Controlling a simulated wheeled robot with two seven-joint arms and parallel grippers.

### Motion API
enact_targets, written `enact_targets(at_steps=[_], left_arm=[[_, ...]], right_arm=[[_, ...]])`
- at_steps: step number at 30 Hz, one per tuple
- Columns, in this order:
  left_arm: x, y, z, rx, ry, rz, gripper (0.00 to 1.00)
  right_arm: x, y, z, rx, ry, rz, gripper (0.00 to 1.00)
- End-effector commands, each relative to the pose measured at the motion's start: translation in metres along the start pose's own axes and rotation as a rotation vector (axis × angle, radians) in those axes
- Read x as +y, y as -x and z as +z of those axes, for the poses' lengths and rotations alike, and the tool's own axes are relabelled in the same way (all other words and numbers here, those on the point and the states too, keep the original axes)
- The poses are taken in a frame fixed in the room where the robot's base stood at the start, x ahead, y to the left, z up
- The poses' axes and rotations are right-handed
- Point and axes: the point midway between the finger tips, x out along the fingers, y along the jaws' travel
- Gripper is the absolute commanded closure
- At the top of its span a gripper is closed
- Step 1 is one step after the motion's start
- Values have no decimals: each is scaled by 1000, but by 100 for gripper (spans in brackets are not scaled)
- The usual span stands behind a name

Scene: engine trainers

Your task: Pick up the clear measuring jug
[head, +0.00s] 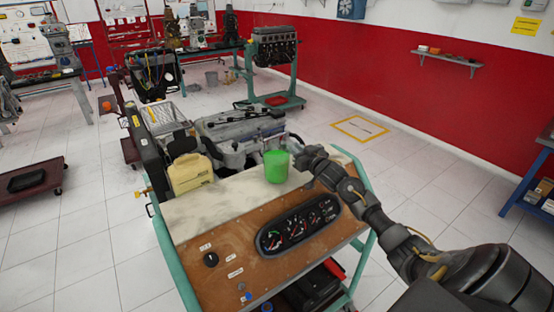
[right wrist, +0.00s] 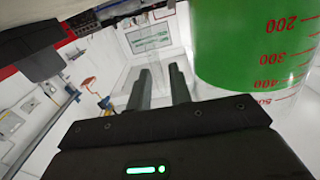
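The measuring jug (head: 276,166) stands upright on the pale top of the green-framed engine trainer. It looks green in the head view. In the right wrist view the jug (right wrist: 250,45) fills the upper right, with a green body, a clear band and red volume marks. My right gripper (head: 301,158) is just right of the jug in the head view. In the right wrist view its two fingers (right wrist: 158,72) stand apart with nothing between them, and the jug is beside them, not between them. My left gripper is not in view.
A yellow container (head: 190,173) stands left of the jug, and an engine (head: 238,130) is behind it. A gauge panel (head: 298,223) is in front on the brown board. Open tiled floor lies right of the trainer.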

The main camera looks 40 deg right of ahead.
Motion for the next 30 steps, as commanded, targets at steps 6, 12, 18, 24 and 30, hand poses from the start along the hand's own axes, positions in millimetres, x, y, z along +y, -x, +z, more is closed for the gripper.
enact_targets(at_steps=[6, 12, 18, 24, 30], left_arm=[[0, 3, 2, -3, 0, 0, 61], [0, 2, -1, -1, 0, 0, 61], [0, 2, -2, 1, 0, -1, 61], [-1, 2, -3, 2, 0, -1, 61], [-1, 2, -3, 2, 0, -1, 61]], right_arm=[[0, -8, 1, 0, 1, -1, 79], [0, -8, 1, 0, 1, -1, 87], [-1, -9, 1, 0, 1, -1, 100], [-1, -9, 1, 0, 0, -1, 100], [-1, -9, 1, 0, 0, -1, 100]])
